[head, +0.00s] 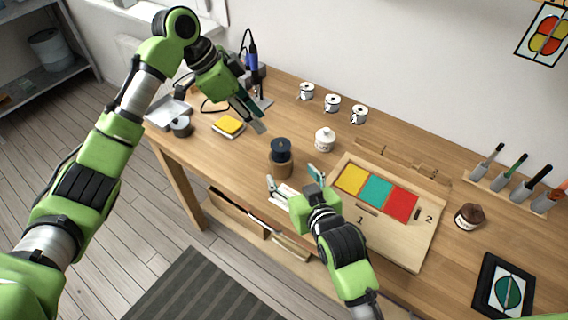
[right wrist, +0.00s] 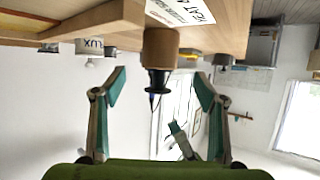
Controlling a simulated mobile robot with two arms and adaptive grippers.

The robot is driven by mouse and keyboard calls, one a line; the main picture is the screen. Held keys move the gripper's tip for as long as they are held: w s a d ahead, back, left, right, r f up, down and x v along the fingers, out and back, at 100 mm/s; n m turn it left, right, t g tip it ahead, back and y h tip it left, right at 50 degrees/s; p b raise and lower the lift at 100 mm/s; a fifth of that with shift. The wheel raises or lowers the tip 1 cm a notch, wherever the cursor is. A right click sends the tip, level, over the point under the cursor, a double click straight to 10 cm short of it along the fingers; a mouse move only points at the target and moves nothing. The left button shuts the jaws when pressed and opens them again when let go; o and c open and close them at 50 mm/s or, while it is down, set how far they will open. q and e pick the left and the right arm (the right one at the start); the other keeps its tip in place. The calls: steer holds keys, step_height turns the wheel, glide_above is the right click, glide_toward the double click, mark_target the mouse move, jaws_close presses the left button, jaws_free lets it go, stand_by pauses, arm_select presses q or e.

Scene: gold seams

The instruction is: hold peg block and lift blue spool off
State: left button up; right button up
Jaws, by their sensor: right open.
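The blue spool (head: 280,147), dark navy, sits on top of the round brown peg block (head: 281,167), which stands upright on the workbench. In the right wrist view, which looks upside down, the peg block (right wrist: 160,46) is centred beyond the fingers, with the dark spool (right wrist: 157,66) on it. My right gripper (head: 293,177) is open and empty, on the near side of the block, its fingers apart from it. My left gripper (head: 255,119) is raised above the bench, left of and behind the spool, touching neither; its finger gap is unclear.
A white lidded jar (head: 325,139) stands right of the spool. A board with yellow, teal and red panels (head: 412,243) lies to the right. Several white cups (head: 332,103) line the back. A printed card (right wrist: 181,12) lies near the block.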

mark_target(281, 161)
steer(key=x, duration=0.9)
steer(key=shift+w+a, duration=0.1)
steer(key=shift+w, duration=0.25)
